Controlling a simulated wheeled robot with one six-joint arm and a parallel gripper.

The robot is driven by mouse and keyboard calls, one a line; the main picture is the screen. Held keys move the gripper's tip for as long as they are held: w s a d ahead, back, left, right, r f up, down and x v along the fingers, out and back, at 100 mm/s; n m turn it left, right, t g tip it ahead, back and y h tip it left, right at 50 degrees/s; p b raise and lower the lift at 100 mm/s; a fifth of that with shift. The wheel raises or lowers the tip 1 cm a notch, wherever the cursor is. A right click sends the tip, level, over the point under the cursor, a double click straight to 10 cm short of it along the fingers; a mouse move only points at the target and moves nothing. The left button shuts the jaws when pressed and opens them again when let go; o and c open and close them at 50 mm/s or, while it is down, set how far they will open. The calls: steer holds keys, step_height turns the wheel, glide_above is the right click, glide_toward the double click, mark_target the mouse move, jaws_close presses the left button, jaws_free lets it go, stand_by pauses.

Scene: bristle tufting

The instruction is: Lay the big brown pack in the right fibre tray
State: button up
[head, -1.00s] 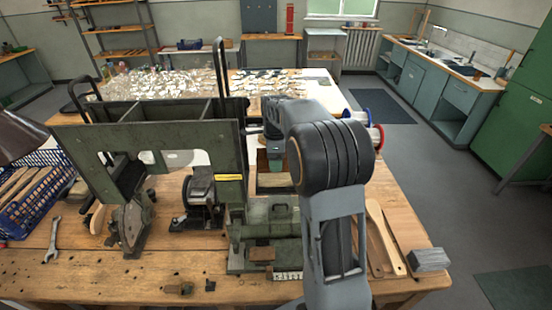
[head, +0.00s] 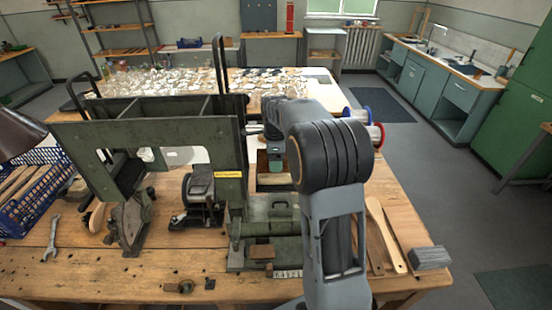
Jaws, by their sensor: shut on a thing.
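A green metal machine frame (head: 217,151) stands at the left of my arm, with open-topped compartments along its top. A divider splits these compartments; I cannot tell which is the right fibre tray, and their floors are hidden. My arm reaches past the frame's right side, and its wrist is behind the frame's right edge. My gripper's fingers are hidden behind the wrist and the frame. I cannot make out the big brown pack.
A blue crate (head: 41,181) stands at the left of the wooden bench, with a wrench (head: 52,239) near it. A green bench unit (head: 267,228) is below the wrist. Wooden strips (head: 387,235) and a grey block (head: 430,257) lie at right. The front edge is mostly clear.

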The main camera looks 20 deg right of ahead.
steer(key=shift+f, duration=0.15)
steer(key=o, duration=1)
steer(key=shift+o, duration=0.5)
steer(key=shift+r+p, duration=2.75)
steer(key=shift+r, duration=1.25)
